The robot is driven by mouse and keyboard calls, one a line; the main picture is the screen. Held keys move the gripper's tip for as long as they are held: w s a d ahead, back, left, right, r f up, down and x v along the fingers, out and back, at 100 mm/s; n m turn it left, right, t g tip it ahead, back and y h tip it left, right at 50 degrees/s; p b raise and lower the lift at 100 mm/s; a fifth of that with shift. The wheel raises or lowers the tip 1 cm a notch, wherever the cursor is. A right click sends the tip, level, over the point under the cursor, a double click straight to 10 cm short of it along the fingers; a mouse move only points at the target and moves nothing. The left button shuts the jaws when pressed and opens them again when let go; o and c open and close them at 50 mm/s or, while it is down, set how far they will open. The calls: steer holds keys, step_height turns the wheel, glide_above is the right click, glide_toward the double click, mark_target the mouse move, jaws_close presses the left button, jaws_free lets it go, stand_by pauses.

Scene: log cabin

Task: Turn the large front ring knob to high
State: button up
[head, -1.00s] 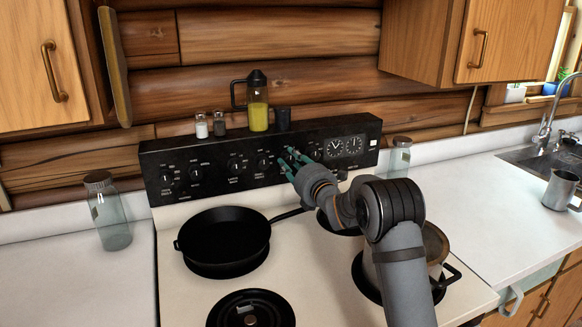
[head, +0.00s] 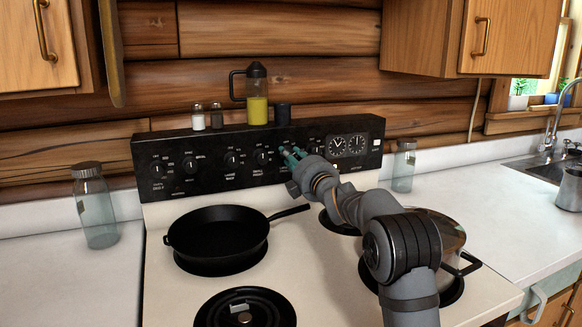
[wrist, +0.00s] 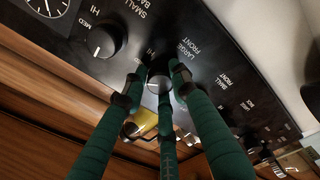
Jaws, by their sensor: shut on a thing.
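The large front ring knob (wrist: 158,82) is on the stove's black control panel (wrist: 225,60), with "LARGE FRONT" printed beside it in the wrist view. My gripper (wrist: 154,88) has its green fingers shut around this knob, with fingertips on both sides. The knob's pointer is mostly hidden, so I cannot tell its setting. In the head view my gripper (head: 291,156) reaches the panel just left of the clock dials and covers the knob.
A neighbouring knob (wrist: 105,40) sits close to my fingers. A yellow-filled pitcher (head: 257,98), shakers and a dark cup (head: 283,114) stand on the panel's top. A black skillet (head: 217,238) is on the left burner. A pot (head: 440,233) stands under my arm.

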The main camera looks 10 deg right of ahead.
steer(key=shift+d+f+m+h+b, duration=0.15)
steer(key=shift+m+b, duration=0.4)
steer(key=shift+m, duration=1.55)
steer(key=shift+a+r+m+h+b, duration=0.1)
steer(key=shift+m+b, duration=0.5)
steer(key=shift+m, duration=1.5)
steer(key=shift+d+f+m+h+b, duration=0.15)
steer(key=shift+m+b, duration=0.4)
steer(key=shift+m, duration=1.55)
steer(key=shift+a, duration=0.1)
steer(key=o, duration=1.2)
steer(key=shift+c, duration=0.2)
steer(key=shift+a, duration=0.1)
steer(key=shift+s+r, duration=0.1)
steer(key=s+d, duration=0.2)
steer(key=s, duration=0.9)
steer(key=shift+s+f, duration=0.3)
steer(key=shift+s, duration=0.05)
